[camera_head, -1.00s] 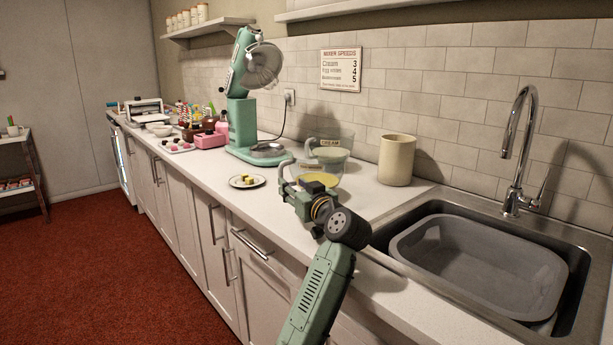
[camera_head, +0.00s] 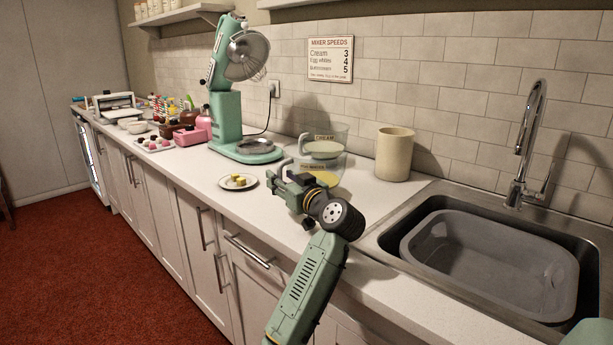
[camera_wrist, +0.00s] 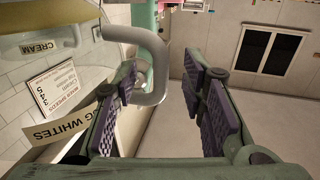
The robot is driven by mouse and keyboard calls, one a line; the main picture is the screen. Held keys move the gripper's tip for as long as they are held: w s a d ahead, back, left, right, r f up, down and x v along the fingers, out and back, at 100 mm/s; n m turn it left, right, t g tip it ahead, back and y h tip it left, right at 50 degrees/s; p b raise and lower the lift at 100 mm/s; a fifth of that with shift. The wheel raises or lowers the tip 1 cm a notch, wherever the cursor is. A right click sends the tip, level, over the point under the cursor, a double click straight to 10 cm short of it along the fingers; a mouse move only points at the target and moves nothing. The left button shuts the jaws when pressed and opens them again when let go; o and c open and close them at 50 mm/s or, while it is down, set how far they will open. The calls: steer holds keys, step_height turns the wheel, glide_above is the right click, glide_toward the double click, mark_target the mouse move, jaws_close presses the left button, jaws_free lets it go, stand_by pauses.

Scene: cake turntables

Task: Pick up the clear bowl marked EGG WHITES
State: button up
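The clear bowl marked EGG WHITES (camera_head: 328,177) stands on the counter with yellow liquid inside, partly hidden behind my gripper (camera_head: 288,180). Its label (camera_wrist: 62,126) shows at the left of the wrist view, partly covered by a finger. In the wrist view my gripper (camera_wrist: 168,90) is open, its two dark ridged pads apart. A grey curved handle (camera_wrist: 152,55), apparently this bowl's, reaches into the space between the fingers; I see no grip on it. The clear bowl marked CREAM (camera_head: 333,137) stands just behind.
A beige crock (camera_head: 394,155) stands right of the bowls. A sink (camera_head: 408,213) with a grey tub (camera_head: 480,262) lies farther right. A green mixer (camera_head: 226,118) and a plate of yellow cubes (camera_head: 238,187) are left. The front counter strip is clear.

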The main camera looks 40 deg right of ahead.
steer(key=shift+s+r, duration=0.15)
steer(key=shift+s, duration=0.05)
steer(key=shift+c, duration=0.4)
jaws_close()
stand_by(0.3)
